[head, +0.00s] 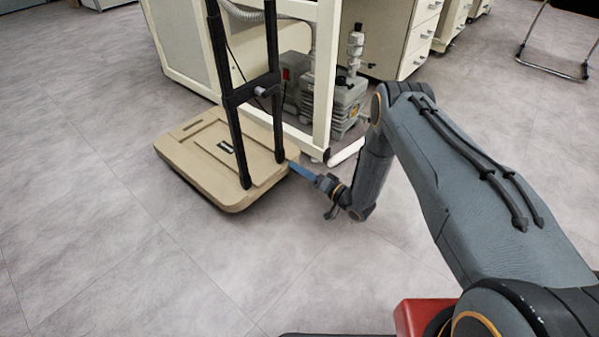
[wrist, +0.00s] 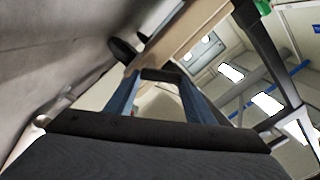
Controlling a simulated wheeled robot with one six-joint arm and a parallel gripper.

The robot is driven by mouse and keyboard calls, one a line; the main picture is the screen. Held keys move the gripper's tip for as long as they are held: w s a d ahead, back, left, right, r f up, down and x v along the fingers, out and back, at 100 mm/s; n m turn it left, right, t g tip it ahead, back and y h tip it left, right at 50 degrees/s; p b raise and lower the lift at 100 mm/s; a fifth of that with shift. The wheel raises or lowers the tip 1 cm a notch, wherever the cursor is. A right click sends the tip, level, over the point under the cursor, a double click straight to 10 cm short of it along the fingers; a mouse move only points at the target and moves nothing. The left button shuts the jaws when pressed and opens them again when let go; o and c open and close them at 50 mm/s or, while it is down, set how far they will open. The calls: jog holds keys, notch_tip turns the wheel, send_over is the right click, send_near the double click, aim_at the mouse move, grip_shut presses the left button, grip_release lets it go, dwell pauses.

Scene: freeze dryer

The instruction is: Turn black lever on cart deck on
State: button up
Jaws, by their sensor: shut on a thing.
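The cart's tan deck (head: 190,178) sits low on the floor at centre left in the head view. My gripper (head: 293,168) has blue fingers and reaches in from the right, its tips at the deck's right edge. In the wrist view my gripper (wrist: 158,78) has its fingertips on either side of a small dark piece at the tan deck edge (wrist: 185,32). This piece looks like the black lever (wrist: 160,74), and the gripper is shut on it. The lever is too small and hidden to make out in the head view. Its on or off position cannot be told.
A black upright frame (head: 240,97) rises from the deck close to my gripper. Behind stands a cream bench frame (head: 322,90) with a grey pump (head: 345,100) under it. The floor (head: 130,270) in front and to the left is clear.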

jog(key=m, duration=0.4)
jog(key=w+d+m+b, duration=0.1)
jog(key=m, duration=0.2)
jog(key=shift+f, duration=0.1)
dwell(0.5)
jog(key=o, duration=1.1)
jog(key=shift+c, duration=0.2)
jog(key=p+v, duration=0.3)
jog(key=v, duration=0.4)
jog(key=shift+s+d, duration=0.25)
jog(key=shift+d, duration=0.05)
